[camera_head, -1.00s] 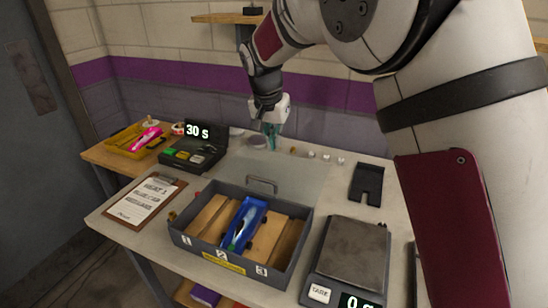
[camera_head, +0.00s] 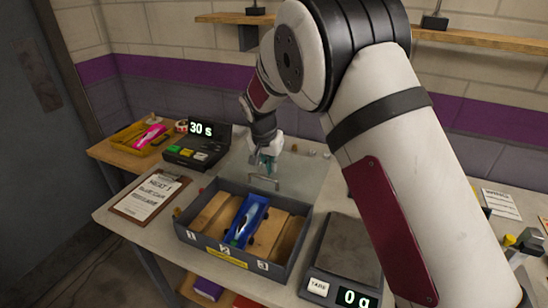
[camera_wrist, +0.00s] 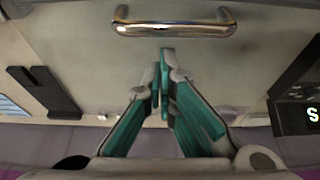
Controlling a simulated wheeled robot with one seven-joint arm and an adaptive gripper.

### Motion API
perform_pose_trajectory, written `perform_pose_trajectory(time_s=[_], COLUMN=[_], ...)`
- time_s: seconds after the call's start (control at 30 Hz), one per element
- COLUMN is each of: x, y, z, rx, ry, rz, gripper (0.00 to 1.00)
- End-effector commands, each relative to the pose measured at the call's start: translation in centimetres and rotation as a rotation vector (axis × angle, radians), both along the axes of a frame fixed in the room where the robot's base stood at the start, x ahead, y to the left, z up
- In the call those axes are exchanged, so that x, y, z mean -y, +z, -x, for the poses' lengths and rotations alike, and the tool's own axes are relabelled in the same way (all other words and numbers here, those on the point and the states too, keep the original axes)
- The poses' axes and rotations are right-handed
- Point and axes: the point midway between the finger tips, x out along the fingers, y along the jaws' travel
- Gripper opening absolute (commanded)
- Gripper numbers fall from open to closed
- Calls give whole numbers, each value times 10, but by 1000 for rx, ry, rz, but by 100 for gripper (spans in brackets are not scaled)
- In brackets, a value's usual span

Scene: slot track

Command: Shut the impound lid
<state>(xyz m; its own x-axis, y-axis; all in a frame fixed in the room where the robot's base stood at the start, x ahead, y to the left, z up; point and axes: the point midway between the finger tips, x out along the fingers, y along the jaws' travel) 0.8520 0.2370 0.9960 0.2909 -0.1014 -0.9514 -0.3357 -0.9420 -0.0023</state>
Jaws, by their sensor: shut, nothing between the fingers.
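The impound box (camera_head: 185,238) is a dark grey tray with lanes numbered 1, 2 and 3. Its top is open, and a blue car (camera_head: 246,222) lies in the middle lane. The pale, smooth lid (camera_head: 306,176) lies back behind the box, uncovering it. Its metal bar handle (camera_head: 263,183) is near the box's back wall. The wrist view shows the handle (camera_wrist: 175,29) and lid (camera_wrist: 85,55) close up. My gripper (camera_head: 267,170) is shut and empty, just behind the handle. Its teal fingertips (camera_wrist: 163,62) point at the handle, with a small visible gap.
A scale (camera_head: 345,250) reading 0 g stands right of the box. A clipboard (camera_head: 150,196) lies to the left. A timer box (camera_head: 197,153) showing 30 s and a yellow tray (camera_head: 130,140) with a pink car stand at the back left.

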Motion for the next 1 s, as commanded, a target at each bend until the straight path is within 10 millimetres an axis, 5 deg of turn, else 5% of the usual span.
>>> perform_pose_trajectory(time_s=[0.67,1.0], x=[-5,-29], y=[2,6], z=[18,86], rx=[-2,-5], ry=[-2,3], rz=[2,4], gripper=[0,0])
